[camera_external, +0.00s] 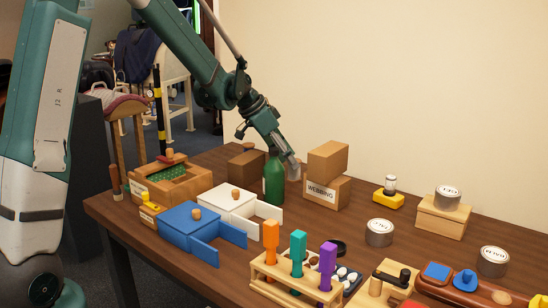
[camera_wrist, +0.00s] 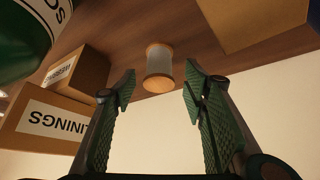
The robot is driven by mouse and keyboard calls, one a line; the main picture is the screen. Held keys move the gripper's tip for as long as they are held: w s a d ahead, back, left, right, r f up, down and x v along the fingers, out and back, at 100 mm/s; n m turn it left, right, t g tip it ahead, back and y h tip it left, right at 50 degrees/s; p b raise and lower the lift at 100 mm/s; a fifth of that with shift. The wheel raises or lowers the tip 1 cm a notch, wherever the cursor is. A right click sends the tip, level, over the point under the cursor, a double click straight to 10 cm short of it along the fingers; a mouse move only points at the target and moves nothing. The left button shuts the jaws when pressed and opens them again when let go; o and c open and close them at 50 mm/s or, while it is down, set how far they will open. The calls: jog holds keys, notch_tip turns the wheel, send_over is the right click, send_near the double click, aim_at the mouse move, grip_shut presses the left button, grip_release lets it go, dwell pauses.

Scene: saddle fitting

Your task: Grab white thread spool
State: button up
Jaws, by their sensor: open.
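In the wrist view a thread spool (camera_wrist: 159,66) with a pale white-grey middle and wooden ends stands on the table, upside down in the picture. It lies ahead of my gripper (camera_wrist: 160,88), centred between the two green fingers. The fingers are open and apart, with nothing held between them. In the external view my gripper (camera_external: 293,172) is low over the back of the table, beside the green bottle (camera_external: 273,182). I cannot make out the spool in that view.
A brown box (camera_external: 247,167) stands to the left. Drawers, tins (camera_external: 379,233) and a tool rack (camera_external: 295,277) crowd the front and right.

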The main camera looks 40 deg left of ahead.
jog(key=shift+b+x, duration=0.55)
jog(key=shift+x, duration=1.45)
jog(key=shift+d, duration=0.1)
jog(key=shift+c, duration=0.5)
jog(key=shift+r, duration=0.1)
jog(key=c, duration=0.8)
